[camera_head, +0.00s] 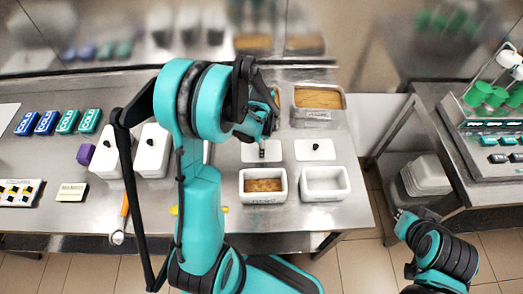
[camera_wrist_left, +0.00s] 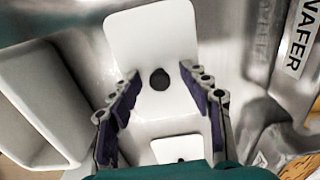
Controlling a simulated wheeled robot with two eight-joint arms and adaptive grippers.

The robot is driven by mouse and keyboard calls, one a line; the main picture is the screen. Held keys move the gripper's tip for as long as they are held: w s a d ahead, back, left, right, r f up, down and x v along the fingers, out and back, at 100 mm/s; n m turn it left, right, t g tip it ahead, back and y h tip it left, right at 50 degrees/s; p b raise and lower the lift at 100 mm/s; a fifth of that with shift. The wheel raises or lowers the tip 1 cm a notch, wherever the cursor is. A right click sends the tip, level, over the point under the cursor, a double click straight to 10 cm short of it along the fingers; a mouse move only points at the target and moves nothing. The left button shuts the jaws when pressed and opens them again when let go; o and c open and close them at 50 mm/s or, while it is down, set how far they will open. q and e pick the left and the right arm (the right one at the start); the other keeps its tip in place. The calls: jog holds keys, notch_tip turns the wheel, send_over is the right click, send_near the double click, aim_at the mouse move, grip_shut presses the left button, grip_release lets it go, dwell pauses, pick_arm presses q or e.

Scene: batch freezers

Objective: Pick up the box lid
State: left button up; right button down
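Two flat white lids with black knobs lie on the metal table in the head view, a left lid (camera_head: 250,157) and a right lid (camera_head: 316,150). My left gripper (camera_head: 262,150) is over the left lid, pointing down. In the left wrist view, a white lid (camera_wrist_left: 150,30) with a black knob (camera_wrist_left: 159,79) shows between the spread fingers of my left gripper (camera_wrist_left: 160,76); no finger appears to touch the knob. In front of the lids stand a white box with brown filling (camera_head: 263,186) and an empty white box (camera_head: 325,184). My right gripper (camera_head: 400,216) is low at right, far from the lids.
Metal pans with brown contents, one clearly visible (camera_head: 319,98), stand behind the lids. A second table with green-capped items (camera_head: 485,93) is at right.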

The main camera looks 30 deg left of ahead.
pick_arm(q)
grip_shut()
jog(key=shift+r, duration=0.1)
